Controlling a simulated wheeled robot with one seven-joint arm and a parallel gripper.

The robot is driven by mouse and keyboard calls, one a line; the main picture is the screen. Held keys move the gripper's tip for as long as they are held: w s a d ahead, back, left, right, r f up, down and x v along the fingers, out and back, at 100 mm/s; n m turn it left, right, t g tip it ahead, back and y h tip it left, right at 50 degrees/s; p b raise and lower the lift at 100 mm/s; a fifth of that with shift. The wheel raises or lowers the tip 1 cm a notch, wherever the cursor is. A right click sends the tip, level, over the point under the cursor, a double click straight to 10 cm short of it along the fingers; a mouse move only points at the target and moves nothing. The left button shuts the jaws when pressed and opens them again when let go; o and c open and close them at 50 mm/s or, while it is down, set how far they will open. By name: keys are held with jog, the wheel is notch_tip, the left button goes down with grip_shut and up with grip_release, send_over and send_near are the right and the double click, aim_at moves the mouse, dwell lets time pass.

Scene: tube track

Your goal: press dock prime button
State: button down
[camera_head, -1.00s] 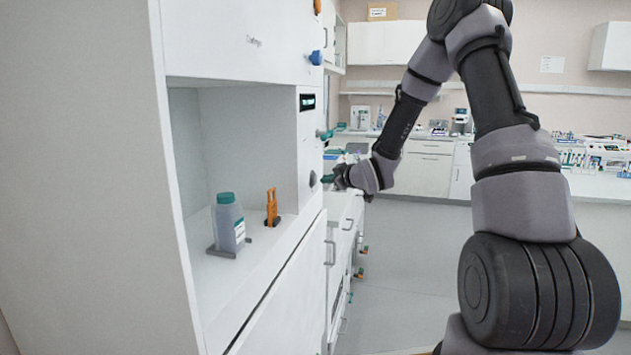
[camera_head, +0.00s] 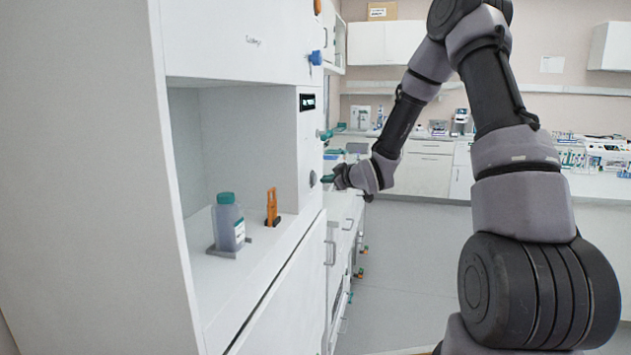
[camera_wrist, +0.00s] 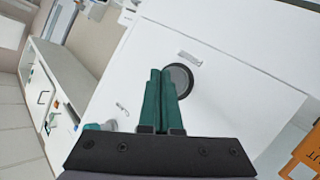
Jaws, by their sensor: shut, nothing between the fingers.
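In the head view a round grey button (camera_head: 312,178) shows on the narrow front panel right of the niche. My gripper (camera_wrist: 160,72) has its two green fingers shut together with nothing between them. In the wrist view the fingertips overlap the button's left edge; I cannot tell whether they touch it. In the head view my gripper (camera_head: 328,179) is close to the panel at the button's height.
A capped bottle (camera_head: 228,222) and an orange clip-like thing (camera_head: 272,207) stand in the open niche. A small dark display (camera_head: 307,102) and a blue knob (camera_head: 315,58) are above the button. Drawers with handles (camera_head: 330,253) lie below. The floor at the right is clear.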

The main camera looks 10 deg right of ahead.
jog(key=shift+a, duration=0.1)
dwell(0.4)
jog(key=shift+w+a, duration=0.15)
jog(key=shift+a, duration=0.15)
jog(key=shift+w+a, duration=0.2)
jog(key=shift+a, duration=0.3)
dwell(0.7)
jog(key=shift+d, duration=0.15)
jog(key=shift+s+d, duration=0.35)
jog(key=shift+d, duration=0.35)
jog(key=shift+d, duration=0.1)
jog(key=d, duration=0.1)
jog(key=s+d, duration=0.1)
jog(key=d, duration=0.1)
jog(key=s+d, duration=0.1)
jog(key=shift+d, duration=0.2)
dwell(2.7)
